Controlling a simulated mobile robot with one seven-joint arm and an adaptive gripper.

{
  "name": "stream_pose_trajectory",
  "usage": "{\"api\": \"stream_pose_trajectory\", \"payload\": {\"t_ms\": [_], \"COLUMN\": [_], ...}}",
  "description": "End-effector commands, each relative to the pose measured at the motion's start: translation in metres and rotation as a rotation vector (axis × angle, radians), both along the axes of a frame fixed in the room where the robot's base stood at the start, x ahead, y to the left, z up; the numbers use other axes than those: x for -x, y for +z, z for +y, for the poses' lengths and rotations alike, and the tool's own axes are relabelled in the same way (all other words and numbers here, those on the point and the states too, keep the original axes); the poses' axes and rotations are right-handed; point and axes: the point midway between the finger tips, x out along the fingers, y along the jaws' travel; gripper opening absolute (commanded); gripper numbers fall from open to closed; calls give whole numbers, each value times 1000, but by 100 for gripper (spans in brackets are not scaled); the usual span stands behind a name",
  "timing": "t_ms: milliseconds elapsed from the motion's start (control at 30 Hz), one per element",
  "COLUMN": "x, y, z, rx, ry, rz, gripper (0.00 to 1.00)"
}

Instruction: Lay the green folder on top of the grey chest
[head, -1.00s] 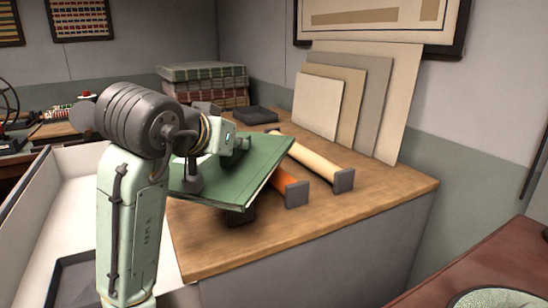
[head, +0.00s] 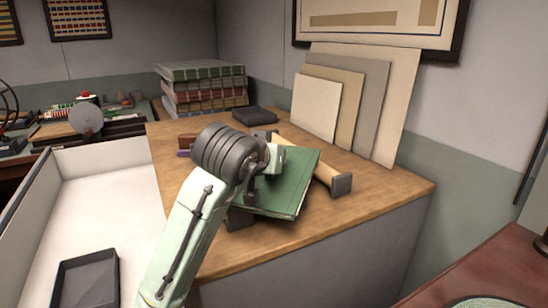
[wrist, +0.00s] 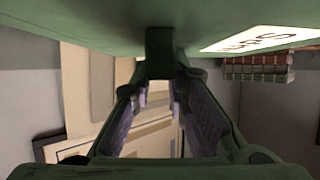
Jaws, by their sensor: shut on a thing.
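The green folder (head: 290,187) is held tilted over the wooden top of the grey-sided chest (head: 345,245). I cannot tell whether its lower edge touches anything there. In the wrist view the folder (wrist: 100,28) spans the upper part of the picture, with a white label showing. My gripper (wrist: 160,85) is shut on the folder. In the head view my arm hides the fingers and the folder's left side.
A cream roll with dark end caps (head: 328,175) lies beside and partly behind the folder. A dark end block (head: 240,217) shows under it. Plaid boxes (head: 205,88), a small black box (head: 254,115) and leaning boards (head: 345,105) stand behind. The front right top is clear.

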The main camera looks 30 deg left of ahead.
Motion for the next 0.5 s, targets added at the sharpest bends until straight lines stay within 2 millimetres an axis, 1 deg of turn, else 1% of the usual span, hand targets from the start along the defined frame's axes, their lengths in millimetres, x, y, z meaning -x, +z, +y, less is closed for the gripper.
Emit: {"api": "stream_pose_trajectory", "payload": {"t_ms": [67, 500], "x": [0, 0], "y": [0, -13], "z": [0, 0], "rx": [-1, 0], "ry": [0, -1], "rz": [-1, 0], "gripper": [0, 0]}}
